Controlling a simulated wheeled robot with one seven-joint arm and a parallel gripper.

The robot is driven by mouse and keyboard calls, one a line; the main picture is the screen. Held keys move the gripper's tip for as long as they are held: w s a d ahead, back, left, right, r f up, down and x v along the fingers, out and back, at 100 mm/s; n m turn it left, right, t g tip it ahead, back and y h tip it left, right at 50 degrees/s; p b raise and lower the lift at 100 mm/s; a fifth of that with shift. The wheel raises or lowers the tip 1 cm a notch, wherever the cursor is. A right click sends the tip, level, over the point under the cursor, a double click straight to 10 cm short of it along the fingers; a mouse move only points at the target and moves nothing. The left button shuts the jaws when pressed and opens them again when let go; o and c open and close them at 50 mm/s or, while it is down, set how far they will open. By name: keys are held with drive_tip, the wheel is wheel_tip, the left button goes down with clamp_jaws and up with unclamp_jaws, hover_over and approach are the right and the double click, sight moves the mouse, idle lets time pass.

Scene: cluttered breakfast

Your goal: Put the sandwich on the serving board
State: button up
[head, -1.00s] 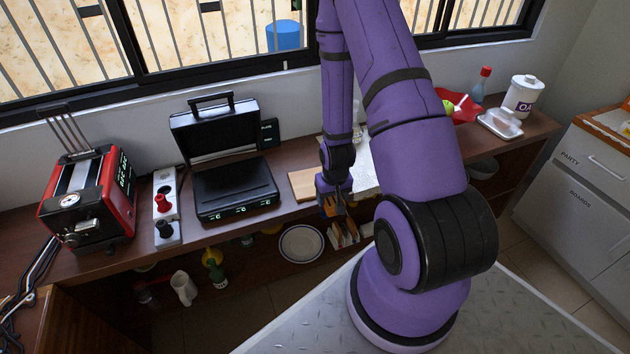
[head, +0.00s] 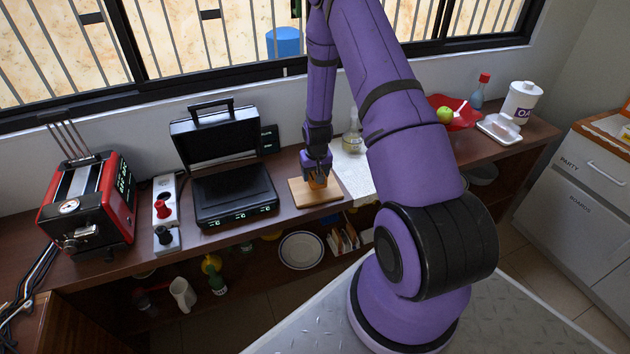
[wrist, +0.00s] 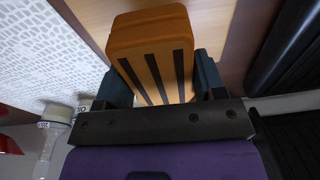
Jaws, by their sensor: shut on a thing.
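The sandwich (wrist: 152,52) is golden-brown bread with dark grill stripes. My gripper (wrist: 160,82) is shut on it, with one dark finger on each side. In the head view the sandwich (head: 317,183) is a small orange patch below my gripper (head: 317,176), mostly hidden by the fingers. The serving board (head: 305,196) is a light wooden rectangle on the counter right of the black grill. The sandwich is over the board. I cannot tell whether it touches the wood. The board (wrist: 212,20) also shows behind the sandwich in the wrist view.
The open black grill (head: 233,190) stands left of the board. A white patterned cloth (head: 353,178) lies to its right, with a bottle (head: 352,135) behind. A red toaster (head: 90,205) stands far left. A plate (head: 301,250) sits on the shelf below.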

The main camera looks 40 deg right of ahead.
drive_tip(key=shift+w+f, duration=0.15)
drive_tip(key=shift+f, duration=1.65)
drive_tip(key=shift+f, duration=0.15)
drive_tip(key=o, duration=0.9)
drive_tip(key=shift+o, duration=0.2)
